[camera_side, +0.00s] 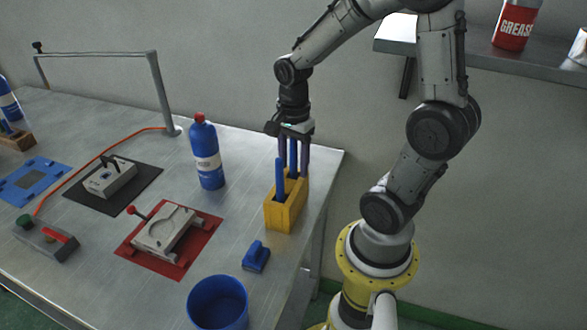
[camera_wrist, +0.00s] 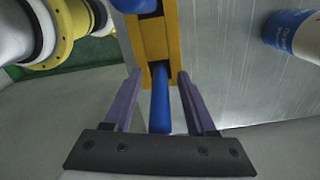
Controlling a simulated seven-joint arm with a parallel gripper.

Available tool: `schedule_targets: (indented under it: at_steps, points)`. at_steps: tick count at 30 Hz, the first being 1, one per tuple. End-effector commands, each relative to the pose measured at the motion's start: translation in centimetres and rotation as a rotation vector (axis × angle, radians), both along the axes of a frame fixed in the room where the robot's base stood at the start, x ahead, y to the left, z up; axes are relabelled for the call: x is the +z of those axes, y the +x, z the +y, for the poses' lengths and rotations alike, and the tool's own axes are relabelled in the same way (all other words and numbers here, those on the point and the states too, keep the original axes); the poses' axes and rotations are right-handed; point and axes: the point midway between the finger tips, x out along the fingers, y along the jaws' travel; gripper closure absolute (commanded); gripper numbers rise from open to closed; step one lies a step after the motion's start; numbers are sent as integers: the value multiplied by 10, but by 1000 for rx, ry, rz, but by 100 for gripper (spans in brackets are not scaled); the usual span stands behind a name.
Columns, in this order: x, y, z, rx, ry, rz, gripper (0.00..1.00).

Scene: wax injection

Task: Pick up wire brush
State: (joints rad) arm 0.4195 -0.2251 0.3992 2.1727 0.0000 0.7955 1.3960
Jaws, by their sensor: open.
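A yellow holder (camera_side: 283,214) stands near the table's right edge with upright blue handles in it. It also shows in the wrist view (camera_wrist: 154,38). The front blue handle (camera_side: 280,182) stands clear of my gripper. The rear blue handle (camera_side: 293,156) is between my gripper's purple fingers (camera_side: 295,166). In the wrist view my fingers (camera_wrist: 159,73) are open on either side of this blue handle (camera_wrist: 160,105), with a gap visible on each side. The tools' lower ends are hidden in the holder, so I cannot tell which is the wire brush.
A blue bottle (camera_side: 207,155) with a red cap stands left of the holder. A small blue object (camera_side: 256,257) and a blue bucket (camera_side: 217,301) are in front. A metal mould (camera_side: 163,231) lies on a red mat (camera_side: 178,263). A shelf (camera_side: 480,55) is at upper right.

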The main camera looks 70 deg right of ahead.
Motion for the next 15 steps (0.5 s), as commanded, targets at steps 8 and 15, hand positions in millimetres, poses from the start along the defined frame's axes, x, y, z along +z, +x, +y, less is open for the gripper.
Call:
schedule_targets:
  at_steps: [8, 15]
  points:
    - [0, 0, 0, 0, 0, -1, 59]
    - [0, 0, 0, 0, 0, -1, 100]
